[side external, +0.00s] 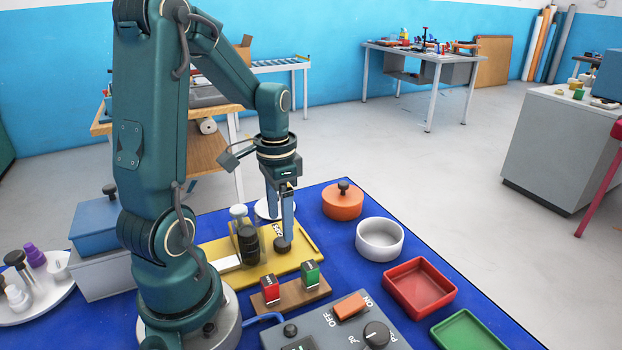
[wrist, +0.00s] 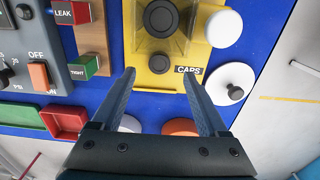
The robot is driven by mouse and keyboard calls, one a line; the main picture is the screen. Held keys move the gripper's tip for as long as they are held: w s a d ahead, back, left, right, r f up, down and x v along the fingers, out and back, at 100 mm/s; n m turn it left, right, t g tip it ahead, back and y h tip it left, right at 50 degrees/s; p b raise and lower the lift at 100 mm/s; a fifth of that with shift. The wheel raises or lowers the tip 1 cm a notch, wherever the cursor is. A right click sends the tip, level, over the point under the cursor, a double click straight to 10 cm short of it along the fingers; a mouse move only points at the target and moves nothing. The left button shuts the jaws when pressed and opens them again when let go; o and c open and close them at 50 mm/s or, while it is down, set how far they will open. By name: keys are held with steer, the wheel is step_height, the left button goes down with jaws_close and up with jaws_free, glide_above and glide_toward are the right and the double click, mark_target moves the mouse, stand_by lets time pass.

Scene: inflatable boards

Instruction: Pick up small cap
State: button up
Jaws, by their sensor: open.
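In the side view the small cap (side external: 283,245) shows as a dark disc on the yellow board (side external: 304,252), right below my fingertips. My gripper (side external: 281,232) points down over it. In the wrist view the fingers of my gripper (wrist: 159,74) are spread wide, with the small cap in line with the gap between them.
A dark cylinder (side external: 248,244) stands close left of the gripper. A white round piece (wrist: 223,29) and a white knobbed lid (wrist: 232,84) are nearby. An orange lidded pot (side external: 342,202), white bowl (side external: 380,240), red tray (side external: 418,288) and red-green block stand (side external: 293,294) surround the board.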

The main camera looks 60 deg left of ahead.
mark_target(282, 241)
steer(key=shift+f, duration=2.3)
jaws_close()
